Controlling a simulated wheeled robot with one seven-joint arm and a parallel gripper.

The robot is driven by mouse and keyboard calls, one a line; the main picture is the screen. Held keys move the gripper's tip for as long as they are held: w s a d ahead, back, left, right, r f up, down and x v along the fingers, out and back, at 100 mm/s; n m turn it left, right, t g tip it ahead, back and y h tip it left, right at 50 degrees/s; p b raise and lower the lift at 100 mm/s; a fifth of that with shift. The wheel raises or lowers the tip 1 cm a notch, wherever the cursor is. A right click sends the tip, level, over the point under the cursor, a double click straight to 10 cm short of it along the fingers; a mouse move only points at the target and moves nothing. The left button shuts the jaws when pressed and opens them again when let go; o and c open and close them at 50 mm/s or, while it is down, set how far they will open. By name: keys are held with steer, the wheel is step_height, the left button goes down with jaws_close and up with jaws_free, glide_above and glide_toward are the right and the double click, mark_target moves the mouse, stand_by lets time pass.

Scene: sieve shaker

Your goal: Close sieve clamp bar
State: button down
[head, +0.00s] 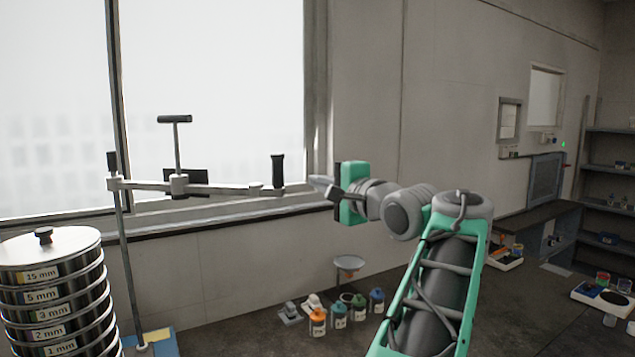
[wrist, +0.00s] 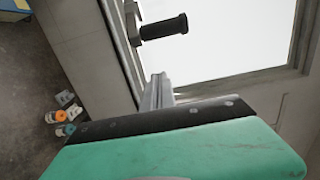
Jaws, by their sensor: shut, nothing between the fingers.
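The clamp bar (head: 220,188) is a grey horizontal bar on a thin upright rod (head: 126,265). It points right, out to the side of the sieve stack (head: 60,295). A black upright handle (head: 278,170) stands at its free end, and a T-handled screw (head: 176,145) rises from its middle. My gripper (head: 315,186) is shut and empty, just right of the black handle with a small gap. In the wrist view the black handle (wrist: 164,28) shows beyond my shut fingers (wrist: 157,92), apart from them.
A large window (head: 220,90) and its sill lie behind the bar. Several bottles with coloured caps (head: 340,314) stand low on the floor or a surface below my gripper. Shelves (head: 610,165) and a bench (head: 535,215) are at the right. The air around the bar is clear.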

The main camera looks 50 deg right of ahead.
steer(key=w+a, duration=0.1)
steer(key=w+a+p, duration=0.1)
steer(key=w, duration=0.3)
steer(key=shift+w+a, duration=0.1)
steer(key=shift+a, duration=0.3)
